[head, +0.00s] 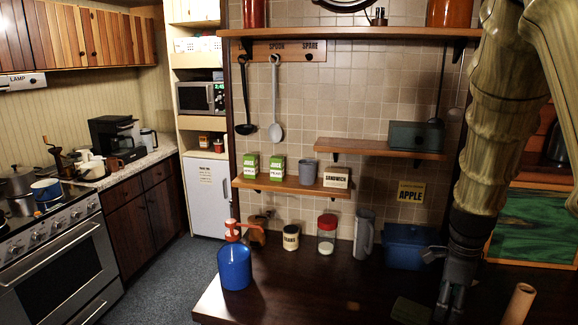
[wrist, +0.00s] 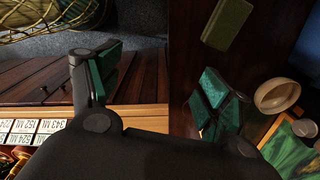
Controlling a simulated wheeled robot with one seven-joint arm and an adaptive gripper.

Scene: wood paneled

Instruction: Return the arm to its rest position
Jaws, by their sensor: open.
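My arm hangs down on the right side of the head view, with my gripper (head: 452,298) low over the dark wooden counter (head: 300,290). In the wrist view my gripper (wrist: 155,90) is open, its two green-padded fingers wide apart. Nothing is between the fingers. Below it the wrist view shows the counter's edge, with dark wooden panels to the left. A green block (wrist: 228,24) lies on the counter near the right finger; it also shows at the bottom of the head view (head: 410,311).
A tan cylinder (head: 518,304) stands right of my gripper. A blue bin (head: 405,248), grey pitcher (head: 364,235), red-lidded jar (head: 327,236) and blue bottle (head: 235,266) stand on the counter. A shelf (head: 380,149) juts from the wall left of my arm. The counter's middle is clear.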

